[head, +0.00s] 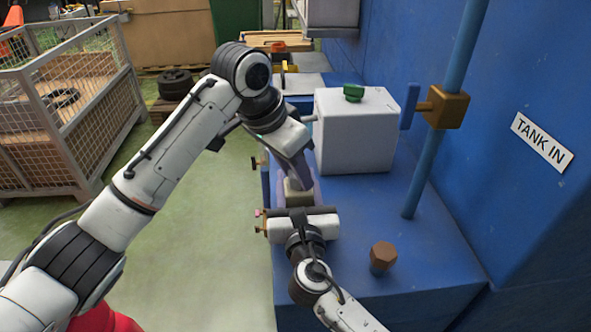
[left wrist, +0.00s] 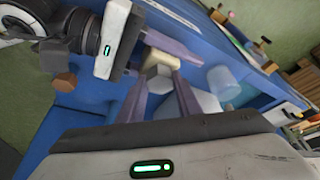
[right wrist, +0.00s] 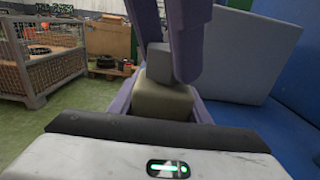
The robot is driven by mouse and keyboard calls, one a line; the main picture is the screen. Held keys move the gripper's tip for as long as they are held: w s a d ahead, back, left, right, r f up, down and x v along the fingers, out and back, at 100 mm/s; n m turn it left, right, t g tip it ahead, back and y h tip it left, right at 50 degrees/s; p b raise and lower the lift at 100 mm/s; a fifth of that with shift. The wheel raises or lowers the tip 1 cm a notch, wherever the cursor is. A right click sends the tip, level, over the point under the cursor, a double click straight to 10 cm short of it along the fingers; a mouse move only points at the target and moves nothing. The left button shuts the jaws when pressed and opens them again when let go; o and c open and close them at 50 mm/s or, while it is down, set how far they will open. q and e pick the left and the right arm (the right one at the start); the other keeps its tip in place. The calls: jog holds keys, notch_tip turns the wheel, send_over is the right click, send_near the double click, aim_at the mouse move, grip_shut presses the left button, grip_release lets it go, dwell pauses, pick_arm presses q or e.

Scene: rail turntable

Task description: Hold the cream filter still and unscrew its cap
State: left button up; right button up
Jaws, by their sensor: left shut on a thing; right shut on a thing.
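The cream filter (head: 299,197) sits on the blue bench, mostly hidden by my grippers in the head view. In the right wrist view its blocky cream body (right wrist: 162,103) stands below a grey cap (right wrist: 170,65). My right gripper (head: 299,204) comes from the front, its purple fingers on both sides of the body, shut on it. My left gripper (head: 301,180) comes from above and behind, its fingers shut on the cap. In the left wrist view the cap (left wrist: 157,83) lies between those fingers, with the cream body (left wrist: 161,60) beyond.
A white box (head: 355,140) with a green knob (head: 354,92) stands just behind right. A brown hexagonal knob (head: 383,255) is at the front right. A blue pipe (head: 427,165) with a brass valve (head: 445,107) rises at right. A mesh crate (head: 75,120) stands on the floor left.

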pick_arm(q)
jog(key=shift+r, duration=1.6)
jog(key=shift+r, duration=2.4)
pick_arm(e)
jog(key=o, duration=1.6)
jog(key=shift+s, duration=0.1)
